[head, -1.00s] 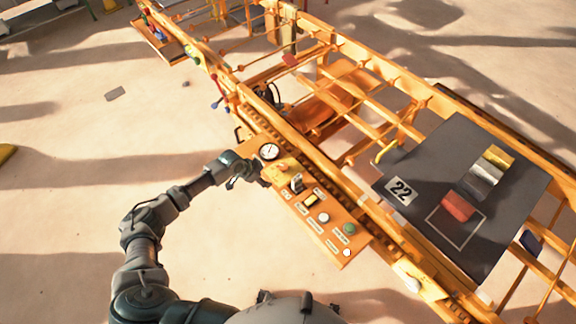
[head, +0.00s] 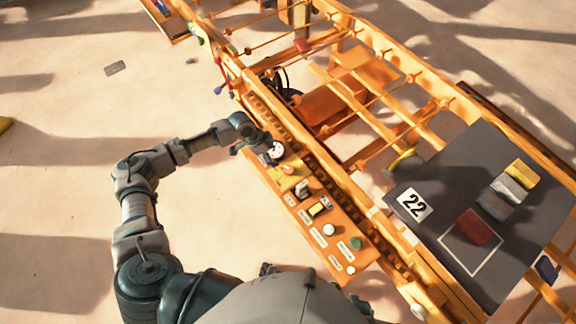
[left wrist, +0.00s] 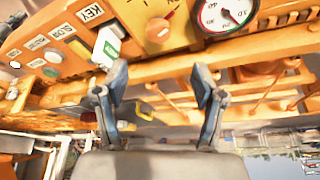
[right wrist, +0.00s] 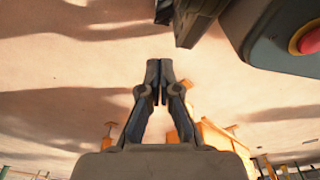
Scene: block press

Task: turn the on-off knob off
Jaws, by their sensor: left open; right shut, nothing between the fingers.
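An orange knob (head: 288,169) on a yellow plate sits on the orange control panel (head: 335,248), beside the round white gauge (head: 276,151). The left wrist view shows the knob (left wrist: 159,30) larger, with the gauge (left wrist: 226,12) to its right. I cannot read an on-off marking on it. My left gripper (head: 264,145) is at the panel's upper end by the gauge. In its wrist view the fingers (left wrist: 160,76) are apart and empty, below the knob and not touching it. My right gripper (right wrist: 158,66) is shut and empty, outside the head view.
The panel also bears a key switch (head: 302,188), a yellow switch (head: 318,208), a white button (head: 328,230) and a green button (head: 356,243). A dark board (head: 465,262) with coloured blocks lies at right. Orange rails run behind the panel. Open floor lies left.

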